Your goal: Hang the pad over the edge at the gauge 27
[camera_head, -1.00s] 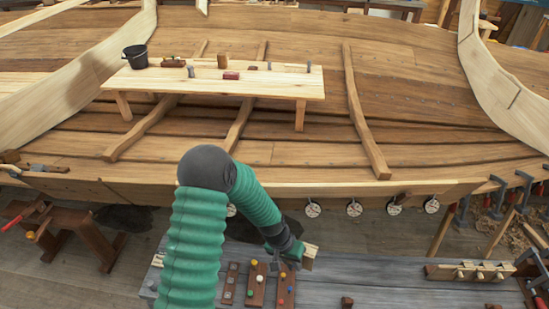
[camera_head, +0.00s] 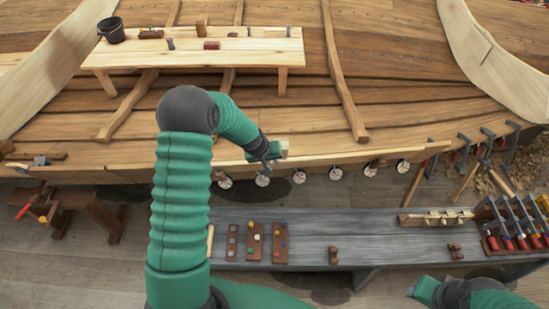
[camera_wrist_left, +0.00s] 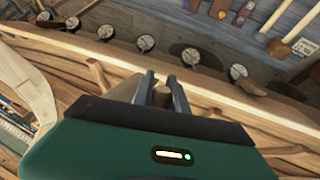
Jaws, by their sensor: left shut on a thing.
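My left gripper (camera_head: 268,161) is above the near edge of the hull (camera_head: 318,160), close to the row of round white gauges. It is shut on a small brown piece, which I take for the pad (camera_wrist_left: 162,95), seen between the two dark fingers in the wrist view. The fingers hide part of it. One gauge (camera_head: 263,180) is just below the gripper in the head view; others stand to its right, such as one gauge (camera_head: 335,173). The gauge numbers are too small to read. My right gripper (camera_head: 414,292) shows only partly at the bottom right; its fingers are unclear.
A grey bench (camera_head: 380,230) stands in front of the hull with small boards of coloured pegs (camera_head: 256,240) and a tool rack (camera_head: 515,225). Clamps (camera_head: 488,140) grip the hull edge at right. A plank table (camera_head: 200,52) is behind.

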